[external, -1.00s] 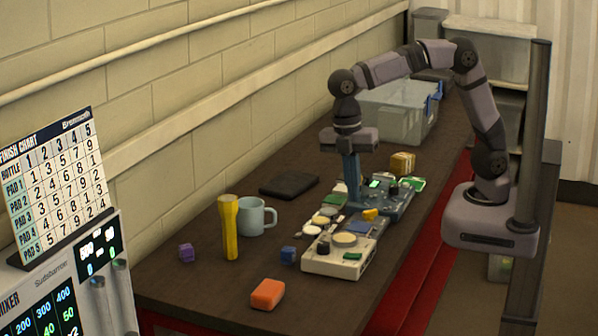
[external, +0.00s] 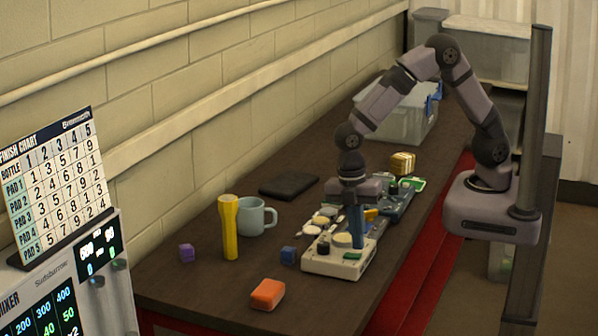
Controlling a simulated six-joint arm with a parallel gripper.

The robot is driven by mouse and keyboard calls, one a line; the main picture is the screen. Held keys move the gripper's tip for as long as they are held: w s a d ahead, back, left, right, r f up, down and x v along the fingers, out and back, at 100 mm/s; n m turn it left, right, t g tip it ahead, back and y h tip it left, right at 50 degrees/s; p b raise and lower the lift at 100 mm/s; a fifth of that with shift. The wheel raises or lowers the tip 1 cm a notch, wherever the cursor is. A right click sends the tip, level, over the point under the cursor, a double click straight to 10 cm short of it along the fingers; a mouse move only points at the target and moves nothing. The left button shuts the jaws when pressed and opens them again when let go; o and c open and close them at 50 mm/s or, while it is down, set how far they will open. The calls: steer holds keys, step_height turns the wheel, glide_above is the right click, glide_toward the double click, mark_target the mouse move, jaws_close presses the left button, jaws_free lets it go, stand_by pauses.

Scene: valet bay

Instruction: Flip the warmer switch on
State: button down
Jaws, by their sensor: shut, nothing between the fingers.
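A cream-white box-shaped unit (external: 322,264), which looks like the warmer, sits near the front of the bench. It has a dark knob (external: 323,248), a pale round top plate and a small green part (external: 352,256) near its right end. Which part is the switch is too small to tell. My gripper (external: 357,246) points straight down with its blue fingers shut and empty. Its tips are at the right end of the unit, just behind the green part in the picture. I cannot tell whether they touch. The fingers hide part of the round plate.
A yellow flashlight (external: 229,232), a blue-grey mug (external: 262,215), an orange block (external: 267,294), a blue cube (external: 289,255) and a purple cube (external: 187,253) stand to the left. A dark blue tray (external: 396,205) lies behind. A clear bin (external: 388,118) stands at the back.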

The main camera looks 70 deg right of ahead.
steer(key=shift+s+f, duration=0.1)
steer(key=shift+f, duration=0.65)
steer(key=shift+s+f, duration=0.15)
steer(key=shift+f, duration=0.05)
steer(key=shift+w, duration=0.2)
steer(key=shift+w+r+p, duration=0.2)
steer(key=shift+w+p, duration=0.1)
steer(key=shift+w, duration=0.35)
steer(key=shift+r, duration=0.15)
